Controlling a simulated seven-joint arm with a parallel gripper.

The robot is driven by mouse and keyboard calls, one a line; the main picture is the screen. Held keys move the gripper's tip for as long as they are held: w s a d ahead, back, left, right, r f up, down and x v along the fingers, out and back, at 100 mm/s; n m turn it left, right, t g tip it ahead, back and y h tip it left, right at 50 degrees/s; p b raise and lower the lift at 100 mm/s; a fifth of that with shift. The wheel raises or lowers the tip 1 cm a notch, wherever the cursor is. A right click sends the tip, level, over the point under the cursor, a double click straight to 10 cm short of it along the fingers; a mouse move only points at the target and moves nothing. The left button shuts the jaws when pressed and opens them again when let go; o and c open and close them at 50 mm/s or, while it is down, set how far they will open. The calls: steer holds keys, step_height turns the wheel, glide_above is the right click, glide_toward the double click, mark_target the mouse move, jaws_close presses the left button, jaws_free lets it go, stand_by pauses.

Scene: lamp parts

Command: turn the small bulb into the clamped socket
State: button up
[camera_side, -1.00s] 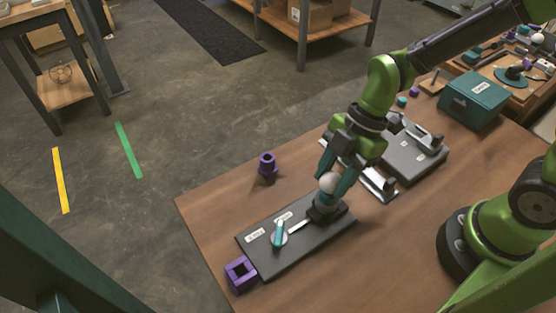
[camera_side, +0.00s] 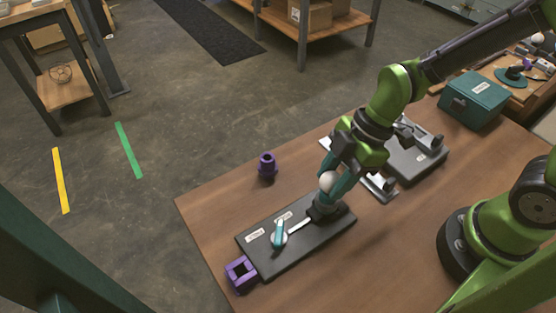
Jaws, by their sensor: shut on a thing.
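The small bulb (camera_side: 327,181) is a white ball between the teal fingers of my gripper (camera_side: 329,188). My gripper is shut on it from above. The bulb sits at the clamped socket (camera_side: 322,208), a dark block at the right end of a dark base plate (camera_side: 297,248). The bulb's lower end is hidden, so I cannot tell how deep it is in the socket. A teal-and-white lever (camera_side: 279,234) stands on the plate's left part, with a light rod running toward the socket.
A purple square holder (camera_side: 241,273) stands at the plate's left end. A purple cylindrical part (camera_side: 267,165) stands near the table's far edge. A grey fixture (camera_side: 416,158) lies behind my gripper, and a teal box (camera_side: 474,100) is farther back. The table front right of the plate is clear.

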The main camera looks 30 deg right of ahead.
steer(key=m+t, duration=0.1)
steer(key=m, duration=0.2)
steer(key=shift+s+m+h, duration=0.15)
steer(key=shift+m+h, duration=0.15)
steer(key=shift+m, duration=0.1)
steer(key=shift+m+t, duration=0.3)
steer(key=shift+s+f+m+t+h, duration=0.1)
steer(key=shift+m+t+h, duration=0.25)
steer(key=shift+m, duration=0.7)
steer(key=shift+m+t+h, duration=0.25)
steer(key=shift+m+h, duration=0.1)
steer(key=shift+m, duration=0.7)
steer(key=shift+m+h, duration=0.3)
steer(key=shift+m, duration=0.7)
steer(key=shift+a, duration=0.1)
steer(key=shift+m+t+h, duration=0.3)
steer(key=shift+m+h, duration=0.1)
steer(key=shift+m, duration=0.5)
steer(key=m+h, duration=0.1)
steer(key=m, duration=0.3)
steer(key=shift+a+h, duration=0.2)
steer(key=shift+h, duration=0.2)
steer(key=shift+m, duration=0.5)
